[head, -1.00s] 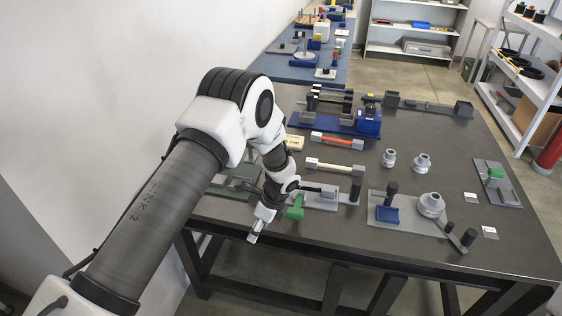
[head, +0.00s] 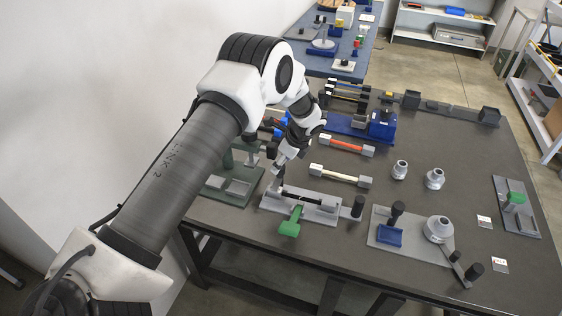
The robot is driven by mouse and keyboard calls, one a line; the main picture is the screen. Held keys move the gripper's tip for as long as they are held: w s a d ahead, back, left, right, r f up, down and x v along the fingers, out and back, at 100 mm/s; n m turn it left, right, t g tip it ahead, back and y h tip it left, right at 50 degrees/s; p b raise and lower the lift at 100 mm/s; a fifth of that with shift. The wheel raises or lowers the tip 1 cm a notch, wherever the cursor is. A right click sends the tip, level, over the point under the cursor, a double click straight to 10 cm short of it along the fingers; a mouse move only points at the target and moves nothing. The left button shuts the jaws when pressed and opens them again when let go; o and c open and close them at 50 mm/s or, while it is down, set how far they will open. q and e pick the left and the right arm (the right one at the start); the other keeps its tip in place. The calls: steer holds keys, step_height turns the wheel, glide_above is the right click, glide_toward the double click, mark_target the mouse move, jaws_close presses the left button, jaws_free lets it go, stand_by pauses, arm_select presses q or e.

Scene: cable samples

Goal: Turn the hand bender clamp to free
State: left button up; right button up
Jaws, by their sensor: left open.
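A grey fixture plate (head: 328,215) at the table's front edge carries a channel with a dark bar, a black post (head: 358,207) and a green lever (head: 290,222) jutting toward the front. To its right, another grey plate (head: 412,246) holds a blue block (head: 389,235), a round grey die (head: 438,229) and an arm with a black handle (head: 474,271). I cannot tell for sure which is the hand bender clamp. My left gripper (head: 277,168) is open and empty, above and behind the left end of the green-lever plate, apart from the lever. My right gripper is out of view.
A dark green fixture (head: 232,186) stands left of the plate, partly behind my arm. Bars on supports (head: 340,175), a blue machine (head: 381,125) and two grey fittings (head: 434,178) stand behind. A green-handled plate (head: 516,205) lies right. Table is bare between the fittings and that plate.

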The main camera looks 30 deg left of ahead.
mark_target(278, 181)
arm_select(q)
steer(key=f, duration=0.1)
steer(key=w+f, duration=0.1)
steer(key=a+f, duration=0.1)
steer(key=f, duration=0.1)
steer(key=shift+w+a, duration=0.1)
steer(key=shift+w, duration=0.2)
steer(key=shift+s+r, duration=0.2)
steer(key=shift+r, duration=0.05)
steer(key=shift+s+r, duration=0.1)
steer(key=shift+s, duration=0.1)
steer(key=c, duration=1.2)
steer(key=shift+o, duration=0.2)
